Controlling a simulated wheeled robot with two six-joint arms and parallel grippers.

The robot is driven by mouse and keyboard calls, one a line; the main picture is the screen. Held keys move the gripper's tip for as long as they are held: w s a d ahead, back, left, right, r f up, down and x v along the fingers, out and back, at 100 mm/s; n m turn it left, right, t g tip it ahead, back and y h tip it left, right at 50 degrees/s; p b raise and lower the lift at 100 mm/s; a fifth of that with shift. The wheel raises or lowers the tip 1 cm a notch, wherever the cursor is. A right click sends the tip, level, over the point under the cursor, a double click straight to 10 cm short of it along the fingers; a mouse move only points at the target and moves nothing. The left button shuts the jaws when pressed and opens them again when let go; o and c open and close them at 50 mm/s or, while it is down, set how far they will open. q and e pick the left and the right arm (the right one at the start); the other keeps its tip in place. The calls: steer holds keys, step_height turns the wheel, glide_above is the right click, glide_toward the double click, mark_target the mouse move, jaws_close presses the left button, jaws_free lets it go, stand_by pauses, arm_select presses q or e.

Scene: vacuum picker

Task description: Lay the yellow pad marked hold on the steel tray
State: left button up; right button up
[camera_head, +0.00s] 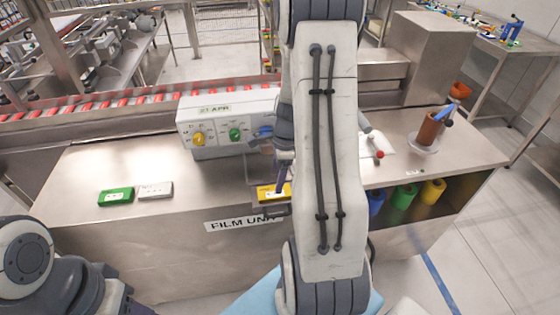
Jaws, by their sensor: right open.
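The yellow pad (265,194) lies near the front edge of the steel bench, just above the FILM UNIT label; its marking is too small to read. My right gripper (280,187) is over the pad, largely hidden behind my right arm. It is open, and whether its fingers touch the pad I cannot tell. A thin pale outline (254,172) behind the pad may be the steel tray, but my arm hides most of it. My left arm shows at the lower left, with its gripper out of view.
A green pad (116,196) and a white pad (155,190) lie on the left of the bench (80,165). A control box (215,143) with coloured knobs stands behind. A brown cup (430,130) stands at the right. Coloured rolls (404,196) sit below the bench top.

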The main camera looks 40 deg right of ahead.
step_height(320, 180, up, 7)
steer(key=s+a+r+n, duration=0.1)
steer(key=a+r+n, duration=0.1)
steer(key=a+n, duration=0.65)
steer(key=s+a+r+n, duration=0.1)
steer(key=a+r+n, duration=0.1)
steer(key=a+n, duration=0.65)
steer(key=s+a+r+n+g, duration=0.1)
steer(key=s+a+n, duration=1.3)
steer(key=shift+a+r+n+h, duration=0.25)
steer(key=shift+r+n+h, duration=0.05)
